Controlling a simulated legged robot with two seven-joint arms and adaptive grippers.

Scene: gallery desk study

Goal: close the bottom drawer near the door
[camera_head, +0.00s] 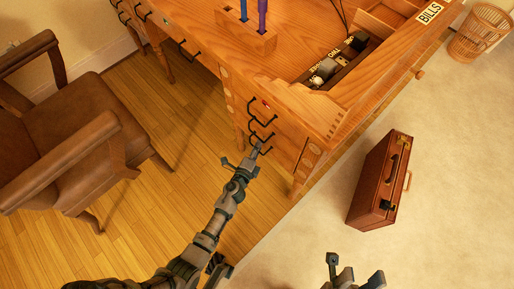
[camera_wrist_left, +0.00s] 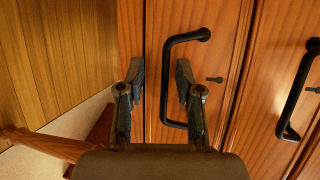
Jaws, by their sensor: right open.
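The desk's bottom drawer (camera_wrist_left: 222,110) is a wooden front with a black bar handle (camera_wrist_left: 167,85) and a small keyhole, filling the middle of the left wrist view. In the head view its handle (camera_head: 262,137) is the lowest of several on the desk's near corner. I cannot tell how far the drawer stands out. My left gripper (camera_wrist_left: 158,82) is open, one finger on each side of the handle bar in the picture; contact is unclear. In the head view the left gripper (camera_head: 243,160) is just below the handles. My right gripper (camera_head: 352,275) is open and empty at the bottom edge.
A brown leather chair (camera_head: 85,118) stands on the wood floor at left. A brown briefcase (camera_head: 378,180) stands on the pale carpet at right. A wicker basket (camera_head: 482,32) is at top right. The desktop (camera_head: 290,50) carries a pen holder and an organizer.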

